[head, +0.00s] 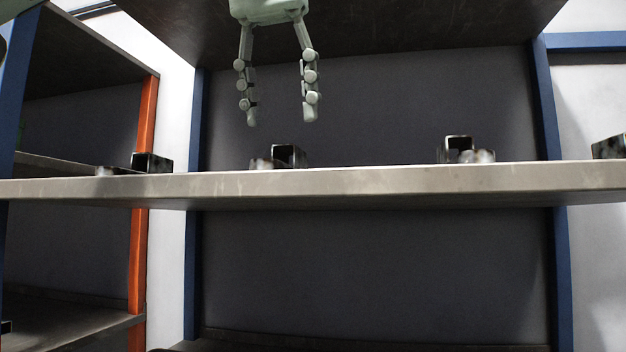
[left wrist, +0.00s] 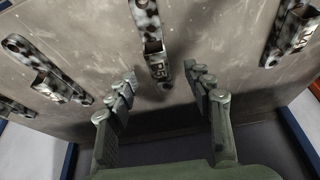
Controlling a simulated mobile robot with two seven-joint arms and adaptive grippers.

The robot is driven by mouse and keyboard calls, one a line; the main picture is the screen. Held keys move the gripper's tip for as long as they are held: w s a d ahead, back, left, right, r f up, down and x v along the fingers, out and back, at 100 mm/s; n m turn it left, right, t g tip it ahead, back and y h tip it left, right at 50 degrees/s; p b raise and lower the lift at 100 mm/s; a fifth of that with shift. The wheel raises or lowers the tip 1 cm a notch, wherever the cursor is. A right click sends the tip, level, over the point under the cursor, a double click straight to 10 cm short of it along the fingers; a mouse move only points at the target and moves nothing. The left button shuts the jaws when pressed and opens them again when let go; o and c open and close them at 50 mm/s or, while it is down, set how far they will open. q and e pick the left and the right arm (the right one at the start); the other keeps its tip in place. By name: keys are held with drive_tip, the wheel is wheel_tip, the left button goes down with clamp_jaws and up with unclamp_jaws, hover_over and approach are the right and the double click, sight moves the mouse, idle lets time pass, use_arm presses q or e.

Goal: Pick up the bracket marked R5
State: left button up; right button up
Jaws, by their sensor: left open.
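The bracket marked R5 (left wrist: 155,45) is a mottled grey metal strip with a raised, dark-edged tab; its label reads R5 in the left wrist view. It lies on the shelf board at the top middle of that view, in line with the gap between my fingers. My left gripper (head: 281,120) is open and empty, pointing down above the shelf in the head view; its fingers also show in the left wrist view (left wrist: 160,80). A bracket (head: 287,155) stands below it there, apart from the fingertips; its label is not readable. My right gripper is not in view.
Other brackets lie along the shelf board (head: 350,185), to the left (head: 152,162) and right (head: 458,150). More show in the left wrist view, left (left wrist: 48,75) and right (left wrist: 290,35). Blue uprights (head: 545,100) flank the bay; another board (head: 400,25) hangs above.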

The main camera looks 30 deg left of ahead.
sight(291, 158)
use_arm(q)
drive_tip(key=shift+x, duration=1.1)
drive_tip(key=x, duration=0.5)
drive_tip(key=shift+w+d, duration=0.1)
drive_tip(key=shift+w, duration=0.15)
clamp_jaws()
